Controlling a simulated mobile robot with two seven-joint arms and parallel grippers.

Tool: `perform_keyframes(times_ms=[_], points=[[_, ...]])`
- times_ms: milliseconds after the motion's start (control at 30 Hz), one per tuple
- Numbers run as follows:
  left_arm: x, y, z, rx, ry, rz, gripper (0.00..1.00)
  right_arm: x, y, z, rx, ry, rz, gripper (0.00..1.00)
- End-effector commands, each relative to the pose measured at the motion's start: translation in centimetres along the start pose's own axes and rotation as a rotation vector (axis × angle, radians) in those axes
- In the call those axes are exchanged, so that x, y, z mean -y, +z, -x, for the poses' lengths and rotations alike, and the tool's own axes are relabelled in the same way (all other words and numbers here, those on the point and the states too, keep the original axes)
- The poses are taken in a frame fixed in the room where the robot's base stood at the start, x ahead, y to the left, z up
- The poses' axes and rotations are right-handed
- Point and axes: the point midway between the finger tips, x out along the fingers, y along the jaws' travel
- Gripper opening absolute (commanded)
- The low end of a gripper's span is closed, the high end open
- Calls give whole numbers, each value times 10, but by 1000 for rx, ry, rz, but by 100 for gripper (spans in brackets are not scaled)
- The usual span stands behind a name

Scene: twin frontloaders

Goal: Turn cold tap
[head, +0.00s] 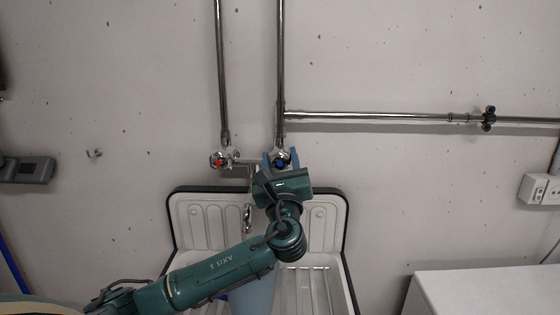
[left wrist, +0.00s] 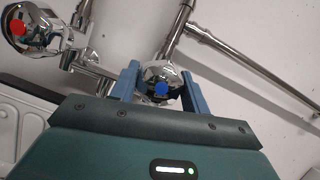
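The cold tap (head: 281,162) has a chrome knob with a blue centre and sits on the wall at the foot of a vertical pipe. It also shows in the left wrist view (left wrist: 162,86). My left gripper (head: 281,157) is at the tap, with its blue fingers on either side of the knob. In the left wrist view the fingers (left wrist: 163,85) stand apart around the knob; I cannot tell whether they touch it. The hot tap (head: 218,162), with a red centre, is to the left and also shows in the left wrist view (left wrist: 18,27). My right gripper is not in view.
A white sink (head: 190,212) with a dark rim is below the taps, partly hidden by my left arm. A horizontal pipe (head: 380,116) with a dark valve runs right along the wall. A white cabinet top (head: 490,285) is at the lower right.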

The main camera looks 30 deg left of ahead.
Motion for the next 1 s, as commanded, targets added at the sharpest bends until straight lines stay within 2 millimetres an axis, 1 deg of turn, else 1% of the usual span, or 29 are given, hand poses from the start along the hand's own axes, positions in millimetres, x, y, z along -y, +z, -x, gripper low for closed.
perform_keyframes(times_ms=[33, 200, 233, 333, 433, 600, 733, 900, 933, 1000], points=[[0, 0, 0, 0, 1, 0, 39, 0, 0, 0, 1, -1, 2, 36], [0, 0, 0, -1, 1, 0, 25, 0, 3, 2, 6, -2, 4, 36], [0, 0, 0, -1, 1, 0, 23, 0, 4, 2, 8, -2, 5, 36], [0, -2, 1, -2, 11, 24, 23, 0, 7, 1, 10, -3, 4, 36], [0, -3, 1, -4, 44, 103, 23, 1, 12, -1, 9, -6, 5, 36], [0, -2, 0, -2, 87, 205, 23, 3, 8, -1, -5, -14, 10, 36], [0, 0, 0, 0, 92, 216, 23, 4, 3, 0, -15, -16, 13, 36], [0, 0, 0, 0, 91, 214, 23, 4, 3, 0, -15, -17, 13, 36], [0, 0, 0, 0, 91, 214, 48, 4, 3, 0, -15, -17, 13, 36], [0, 0, 0, 0, 91, 213, 54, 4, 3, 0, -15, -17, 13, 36]])
